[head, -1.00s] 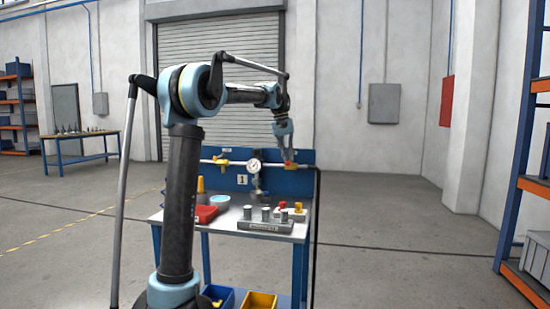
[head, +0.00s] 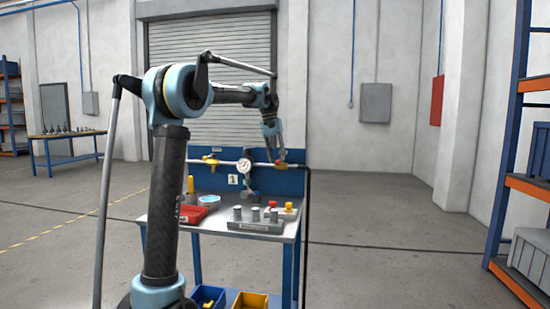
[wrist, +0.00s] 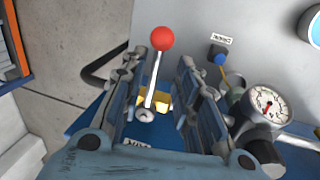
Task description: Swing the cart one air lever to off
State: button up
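My gripper (head: 277,159) is at the right part of the panel's pipe, right of the round gauge (head: 244,166). In the wrist view, my gripper (wrist: 160,88) is open, with a finger on each side of a metal lever (wrist: 154,80) with a red ball knob (wrist: 161,39). Gaps show between lever and fingers. A brass valve body (wrist: 153,100) shows below the lever. The gauge (wrist: 268,104) is to the right. The small label near the lever is unreadable.
A yellow valve handle (head: 210,161) is on the left of the pipe. The cart top holds a red tray (head: 192,214), a grey block with posts (head: 254,226) and a bowl (head: 209,201). Blue and orange shelving (head: 512,184) stands at the right. Floor right of the cart is clear.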

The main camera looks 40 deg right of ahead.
notch_tip(320, 180, up, 12)
jog(key=w+a, duration=0.1)
jog(key=w, duration=0.1)
jog(key=shift+a+f, duration=0.15)
dwell(0.4)
jog(key=shift+w, duration=0.1)
